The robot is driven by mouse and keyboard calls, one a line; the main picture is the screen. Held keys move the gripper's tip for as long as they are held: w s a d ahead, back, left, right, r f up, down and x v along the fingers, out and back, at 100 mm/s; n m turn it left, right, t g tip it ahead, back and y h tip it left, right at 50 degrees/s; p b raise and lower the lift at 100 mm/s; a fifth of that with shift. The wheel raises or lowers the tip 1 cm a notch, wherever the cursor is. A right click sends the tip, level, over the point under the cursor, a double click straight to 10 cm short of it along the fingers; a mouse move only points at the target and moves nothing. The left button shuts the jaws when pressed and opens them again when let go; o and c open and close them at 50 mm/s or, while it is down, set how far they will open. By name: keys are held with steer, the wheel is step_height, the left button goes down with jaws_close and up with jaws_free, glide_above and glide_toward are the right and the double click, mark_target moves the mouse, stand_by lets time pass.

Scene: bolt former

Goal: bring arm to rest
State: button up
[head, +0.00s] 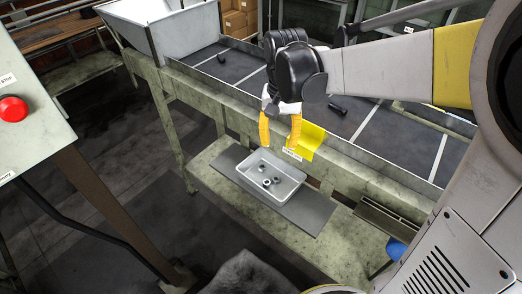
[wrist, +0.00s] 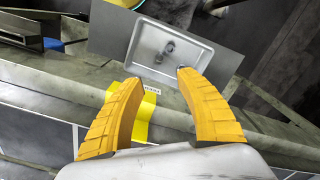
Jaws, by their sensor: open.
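My gripper (head: 279,131) has two yellow ridged fingers, spread apart and empty. It hangs in front of the conveyor's front rail, above and behind a light grey tray (head: 292,190). In the wrist view the fingers (wrist: 160,110) stand wide apart with nothing between them. The tray (wrist: 146,72) lies beyond the fingertips there and holds a few small dark metal parts (head: 270,181). My arm reaches in from the right of the head view.
The tray stands on a dark plate (head: 313,220) on a lower shelf. A conveyor (head: 240,68) with dark cylinders (head: 221,56) runs behind. A yellow sheet (head: 311,140) hangs on its rail. A panel with a red button (head: 13,109) stands left. Open floor (head: 125,200) lies between.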

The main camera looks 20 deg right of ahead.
steer(key=s+r+n+t, duration=0.1)
steer(key=s+n+t, duration=0.1)
steer(key=s, duration=0.4)
steer(key=s+r+n+t+b, duration=0.1)
steer(key=s+n+t, duration=0.1)
steer(key=s+t, duration=0.3)
steer(key=shift+s+r+n, duration=0.4)
steer(key=shift+s, duration=0.25)
steer(key=shift+d, duration=0.1)
